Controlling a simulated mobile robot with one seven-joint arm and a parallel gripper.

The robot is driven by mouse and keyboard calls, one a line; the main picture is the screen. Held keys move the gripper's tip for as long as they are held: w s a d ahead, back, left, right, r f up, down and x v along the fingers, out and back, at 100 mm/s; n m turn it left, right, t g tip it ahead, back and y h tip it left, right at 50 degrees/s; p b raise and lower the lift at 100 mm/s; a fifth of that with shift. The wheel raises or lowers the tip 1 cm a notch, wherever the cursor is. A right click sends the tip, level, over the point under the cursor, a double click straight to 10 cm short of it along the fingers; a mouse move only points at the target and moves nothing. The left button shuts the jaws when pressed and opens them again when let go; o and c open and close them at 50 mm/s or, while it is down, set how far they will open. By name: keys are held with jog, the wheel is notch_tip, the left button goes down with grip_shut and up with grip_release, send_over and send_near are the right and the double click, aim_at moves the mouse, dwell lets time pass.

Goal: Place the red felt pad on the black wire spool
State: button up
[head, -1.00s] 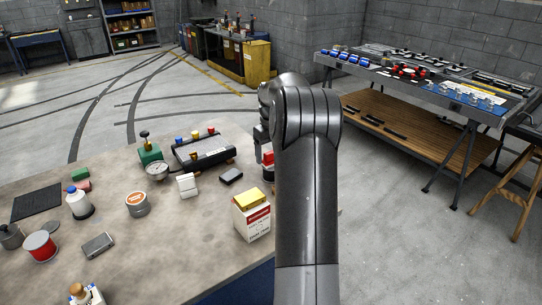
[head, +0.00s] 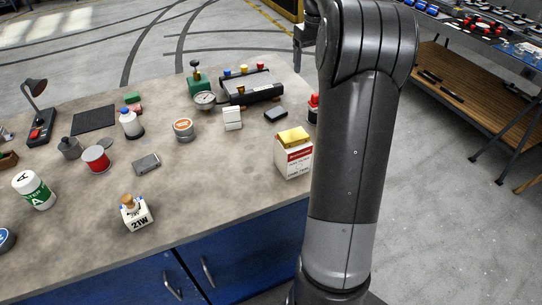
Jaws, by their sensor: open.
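A small red pad-like block (head: 134,109) lies at the back left of the workbench, against a green block; I take it for the red felt pad. I cannot pick out the black wire spool for sure. My gripper (head: 298,58) shows only in part, left of my arm at the top of the head view. It is open, above and beyond the bench's far right edge in the picture, far from the red block. My arm hides part of the right side.
The bench's front middle is bare.

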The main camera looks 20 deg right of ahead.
jog(key=s+a+r+t, duration=0.1)
jog(key=s+a+r, duration=0.2)
jog(key=s+a, duration=0.55)
jog(key=s+a+r+t, duration=0.2)
jog(key=s+a, duration=0.4)
jog(key=a, duration=0.5)
jog(key=s+a+f+t, duration=0.1)
jog(key=s+a+f, duration=0.3)
jog(key=s, duration=0.4)
jog(key=s+a+f+t, duration=0.1)
jog(key=s+a+f, duration=0.3)
jog(key=s, duration=0.4)
jog(key=shift+a, duration=0.2)
